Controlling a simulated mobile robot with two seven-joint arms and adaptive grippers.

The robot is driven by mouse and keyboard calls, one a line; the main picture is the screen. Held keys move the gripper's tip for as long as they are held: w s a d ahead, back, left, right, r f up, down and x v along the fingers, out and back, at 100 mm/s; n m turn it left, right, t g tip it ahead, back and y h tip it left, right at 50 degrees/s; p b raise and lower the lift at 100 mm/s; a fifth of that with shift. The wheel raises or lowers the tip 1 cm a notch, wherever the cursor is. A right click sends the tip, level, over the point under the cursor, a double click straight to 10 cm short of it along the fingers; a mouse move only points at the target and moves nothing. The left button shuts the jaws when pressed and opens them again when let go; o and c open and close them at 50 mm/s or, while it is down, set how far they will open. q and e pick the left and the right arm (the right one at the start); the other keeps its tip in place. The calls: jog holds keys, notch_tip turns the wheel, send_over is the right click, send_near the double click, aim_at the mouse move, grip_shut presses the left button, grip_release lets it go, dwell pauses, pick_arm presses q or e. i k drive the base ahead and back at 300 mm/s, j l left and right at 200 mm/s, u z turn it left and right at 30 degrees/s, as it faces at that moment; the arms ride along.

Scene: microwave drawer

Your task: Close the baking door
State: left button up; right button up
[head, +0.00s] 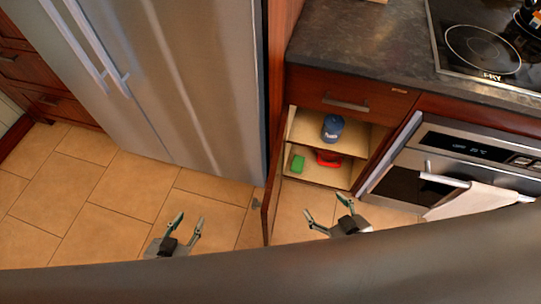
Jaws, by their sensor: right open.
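No "baking" label is readable, so I cannot tell which door is meant. A wooden cabinet door (269,190) stands swung open, nearly edge-on, at the left of an open lower cabinet (345,175). The oven (475,150) is at the right; its front (395,186) is partly hidden by a towel, and whether it is fully shut is unclear. My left gripper (187,224) is open and empty over the floor, left of the cabinet door. My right gripper (327,208) is open and empty, right of the door and in front of the cabinet.
The cabinet holds a blue jar (332,129), a green block (297,164) and a red item (328,158). A steel fridge (185,80) stands at left. A towel (475,199) hangs on the oven handle. The tiled floor (95,195) at left is clear.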

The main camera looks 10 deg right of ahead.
aim_at(271, 190)
jog(key=j+z, duration=0.4)
jog(key=k+j+z, duration=0.1)
jog(key=j+z, duration=0.35)
jog(key=j, duration=0.2)
jog(key=k+j+z, duration=0.15)
jog(key=j+z, duration=0.25)
jog(key=k+j+z, duration=0.35)
jog(key=j, duration=0.15)
jog(key=k+j+z, duration=0.2)
jog(key=j+z, duration=0.15)
jog(key=j, duration=0.1)
